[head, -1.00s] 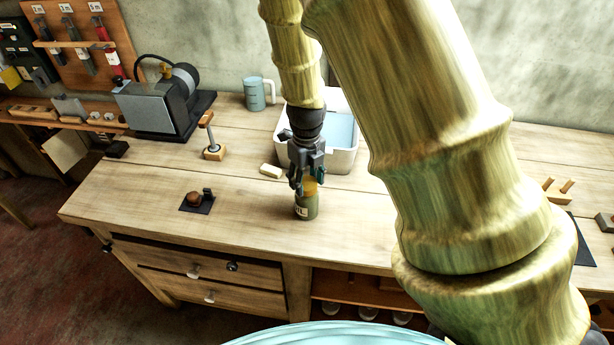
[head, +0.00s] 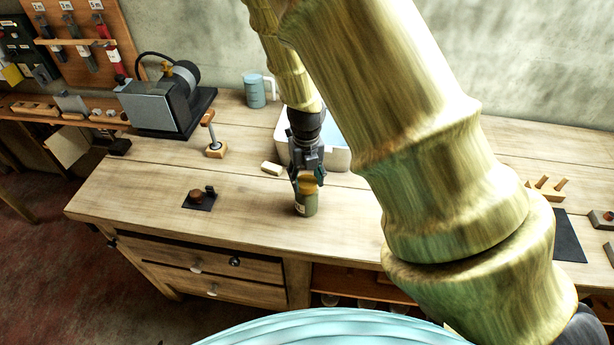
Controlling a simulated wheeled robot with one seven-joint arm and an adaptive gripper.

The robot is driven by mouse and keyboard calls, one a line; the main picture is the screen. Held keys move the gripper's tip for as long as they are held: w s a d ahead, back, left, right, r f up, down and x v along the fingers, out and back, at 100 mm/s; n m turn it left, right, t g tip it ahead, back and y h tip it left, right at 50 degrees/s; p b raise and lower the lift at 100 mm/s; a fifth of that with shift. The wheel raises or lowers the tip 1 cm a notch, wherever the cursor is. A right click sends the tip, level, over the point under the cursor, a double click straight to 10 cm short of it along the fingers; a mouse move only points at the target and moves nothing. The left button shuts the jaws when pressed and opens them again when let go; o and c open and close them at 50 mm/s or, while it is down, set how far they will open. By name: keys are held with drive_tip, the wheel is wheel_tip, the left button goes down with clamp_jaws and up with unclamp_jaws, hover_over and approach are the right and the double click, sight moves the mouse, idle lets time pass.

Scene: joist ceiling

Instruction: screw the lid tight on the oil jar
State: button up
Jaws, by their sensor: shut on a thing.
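The oil jar (head: 306,204) is a small olive-green jar with a pale label, standing upright on the wooden workbench. Its orange-yellow lid (head: 307,181) sits at the top of the jar. My gripper (head: 307,179) reaches down from above and is shut on the lid, with its fingers on either side of it. The fingers partly cover the lid, and I cannot tell how far it is turned down on the jar.
A white basin (head: 340,156) stands just behind my gripper. A white block (head: 271,168), a wooden-handled stand (head: 214,140) and a small dark plate with a brown knob (head: 198,199) are to the left. Bare bench (head: 250,230) surrounds the jar's front left.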

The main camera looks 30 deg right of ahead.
drive_tip(key=shift+m, duration=1.2)
drive_tip(key=m, duration=0.2)
drive_tip(key=shift+m, duration=0.4)
drive_tip(key=shift+m, duration=0.4)
drive_tip(key=shift+m, duration=1.6)
drive_tip(key=o, duration=1.2)
